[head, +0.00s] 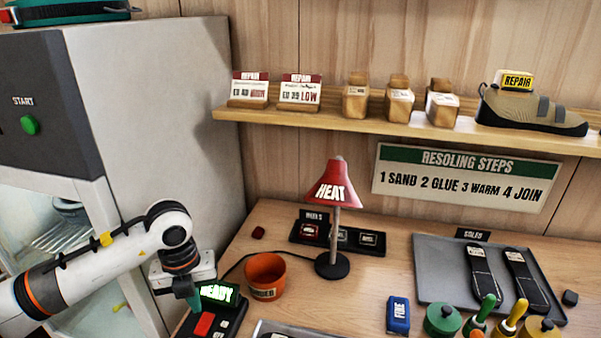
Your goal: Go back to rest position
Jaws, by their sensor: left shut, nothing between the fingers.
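My left gripper (190,298) shows at the lower left of the head view, at the end of my white arm. It points down beside the device with the green READY display (218,293) and a red button. Its fingers are shut with nothing between them. They are close to the device's left side; I cannot tell whether they touch it. My right gripper is not in view.
A grey cabinet (150,110) with a START button stands left. On the bench are an orange bin (265,275), a red HEAT lamp (333,185), a grey tray (437,270) with soles, a blue block (398,315) and tools. A shelf (300,117) holds a shoe and blocks.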

